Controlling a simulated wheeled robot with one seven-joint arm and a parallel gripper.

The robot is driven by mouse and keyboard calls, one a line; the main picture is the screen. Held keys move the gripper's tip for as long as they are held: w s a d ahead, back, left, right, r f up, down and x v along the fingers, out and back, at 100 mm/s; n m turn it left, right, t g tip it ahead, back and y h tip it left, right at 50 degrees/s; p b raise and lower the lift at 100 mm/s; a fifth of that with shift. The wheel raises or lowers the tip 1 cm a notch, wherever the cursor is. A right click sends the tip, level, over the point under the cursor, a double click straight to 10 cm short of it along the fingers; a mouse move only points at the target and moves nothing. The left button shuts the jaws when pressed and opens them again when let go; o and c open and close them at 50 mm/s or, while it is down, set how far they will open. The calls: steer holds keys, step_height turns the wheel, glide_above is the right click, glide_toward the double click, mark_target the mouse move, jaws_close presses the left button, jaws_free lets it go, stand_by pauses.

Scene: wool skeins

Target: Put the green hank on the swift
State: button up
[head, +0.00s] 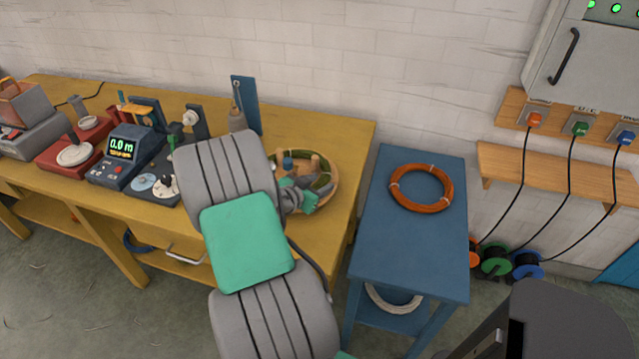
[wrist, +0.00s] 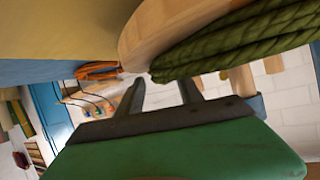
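The green hank (wrist: 235,42) is a thick, dark green twisted loop in the wrist view. It lies along a round wooden piece (wrist: 150,28) with pegs, which may be the swift. In the head view the hank (head: 322,164) shows at the back of this round wooden piece (head: 334,192) on the yellow bench, partly hidden by my gripper. My gripper (head: 305,193) is over its front side. In the wrist view my gripper (wrist: 162,84) has its two fingers apart, with the tips close to the hank. I cannot tell whether they touch it.
The yellow bench (head: 350,140) holds a meter with a lit display (head: 122,148) and other devices at left. A blue upright plate (head: 246,104) stands behind my arm. A blue table (head: 410,250) at right carries an orange coil (head: 421,208); its front half is clear.

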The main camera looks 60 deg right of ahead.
steer(key=shift+o, duration=0.9)
